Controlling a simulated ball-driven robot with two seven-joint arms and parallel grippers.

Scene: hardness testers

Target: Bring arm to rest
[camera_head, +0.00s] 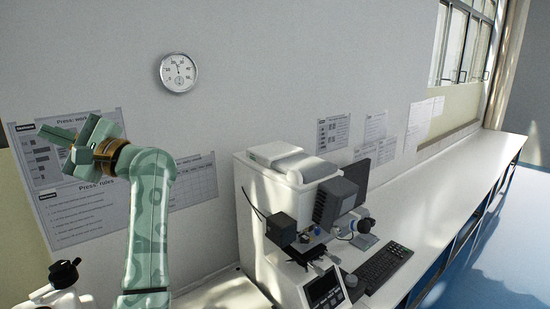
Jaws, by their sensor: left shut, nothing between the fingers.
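My left arm (150,220) rises from the bottom left, bends at the top and points left. Its left gripper (62,138) is at the end, up in front of the wall posters, shut and empty. It is well above the bench and touches nothing that I can see. My right gripper is not in the picture.
A white hardness tester (252,215) stands on the bench to the right of my arm, with a keyboard (383,264) beside it. A white device (58,297) with a black knob is at the bottom left. The long white bench (450,180) is clear toward the window.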

